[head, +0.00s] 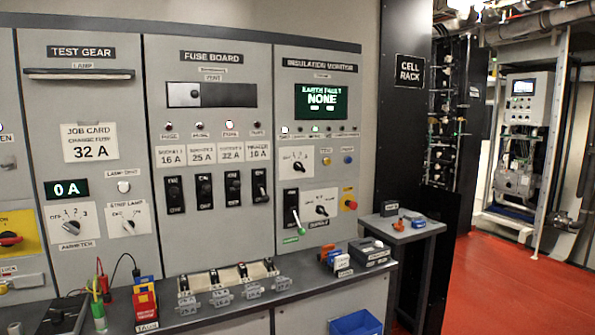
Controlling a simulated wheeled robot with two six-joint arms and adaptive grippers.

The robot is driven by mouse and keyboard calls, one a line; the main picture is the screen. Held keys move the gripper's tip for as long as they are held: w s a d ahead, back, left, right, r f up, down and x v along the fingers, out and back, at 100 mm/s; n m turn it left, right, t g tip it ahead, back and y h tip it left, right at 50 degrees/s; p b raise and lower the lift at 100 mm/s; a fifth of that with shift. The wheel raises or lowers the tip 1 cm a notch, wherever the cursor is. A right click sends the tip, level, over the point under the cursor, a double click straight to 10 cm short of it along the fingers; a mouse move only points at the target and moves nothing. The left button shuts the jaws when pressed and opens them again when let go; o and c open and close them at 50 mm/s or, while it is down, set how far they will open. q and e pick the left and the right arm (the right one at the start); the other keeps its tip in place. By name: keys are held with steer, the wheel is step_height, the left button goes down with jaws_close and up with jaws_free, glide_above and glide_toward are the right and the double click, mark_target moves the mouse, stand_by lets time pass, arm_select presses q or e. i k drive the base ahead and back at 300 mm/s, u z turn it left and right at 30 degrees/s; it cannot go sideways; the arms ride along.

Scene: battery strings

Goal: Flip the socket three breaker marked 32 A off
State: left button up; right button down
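The fuse board (211,69) is a grey panel in the middle of the head view. The label marked 32 A (231,151) is third in its row. Below it is the socket three breaker (232,188), a black upright unit with a small toggle. The picture is too small to tell its toggle position for certain. Neither gripper shows.
A grey shelf (200,318) runs below the panels. It carries a fuse rack (222,278), red and blue blocks and test leads. The insulation monitor (320,68) reads NONE. The job card (90,142) reads 32 A. A small side table (400,232) stands right; red floor (500,290) beyond is open.

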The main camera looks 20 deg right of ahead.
mark_target(237, 184)
steer(key=z, duration=0.35)
steer(key=i, duration=0.85)
steer(key=u, duration=0.6)
steer(key=i, duration=0.55)
steer(key=u, duration=0.55)
